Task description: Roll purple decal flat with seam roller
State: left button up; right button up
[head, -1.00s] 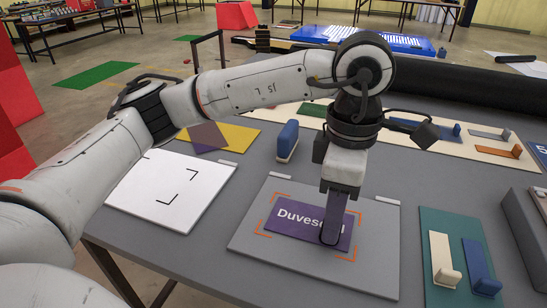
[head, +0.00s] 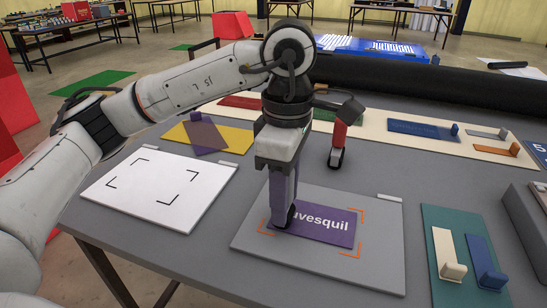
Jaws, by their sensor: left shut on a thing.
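The purple decal (head: 325,228) with white lettering lies on a grey board (head: 365,277), inside orange corner marks. Its left end is partly hidden. My left gripper (head: 281,168) is above the decal's left end, shut on an upright purple-handled tool, which looks like the seam roller (head: 283,192). Its dark lower end rests on or just over the decal; the exact contact is hard to tell. My right gripper is not in view.
A red-handled roller (head: 339,138) stands behind the board. A white board (head: 150,202) with black corner marks lies left. A teal mat (head: 447,215) with a cream and a blue tool lies right. A long cream strip (head: 385,143) with coloured pieces runs along the back.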

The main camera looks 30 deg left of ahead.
pick_arm(q)
jog(key=shift+s+a, duration=0.1)
jog(key=shift+a, duration=0.35)
notch_tip(320, 180, up, 2)
jog(key=shift+a+r+p, duration=0.1)
jog(key=shift+r+p, duration=0.1)
jog(key=shift+p, duration=0.4)
jog(key=shift+r, duration=0.35)
notch_tip(320, 180, up, 3)
jog(key=p, duration=0.2)
jog(key=shift+p, duration=0.3)
jog(key=shift+r+p, duration=0.5)
jog(key=shift+r, duration=0.45)
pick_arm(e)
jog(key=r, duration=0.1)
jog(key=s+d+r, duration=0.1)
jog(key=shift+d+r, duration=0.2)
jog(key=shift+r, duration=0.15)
pick_arm(q)
jog(key=shift+r, duration=0.1)
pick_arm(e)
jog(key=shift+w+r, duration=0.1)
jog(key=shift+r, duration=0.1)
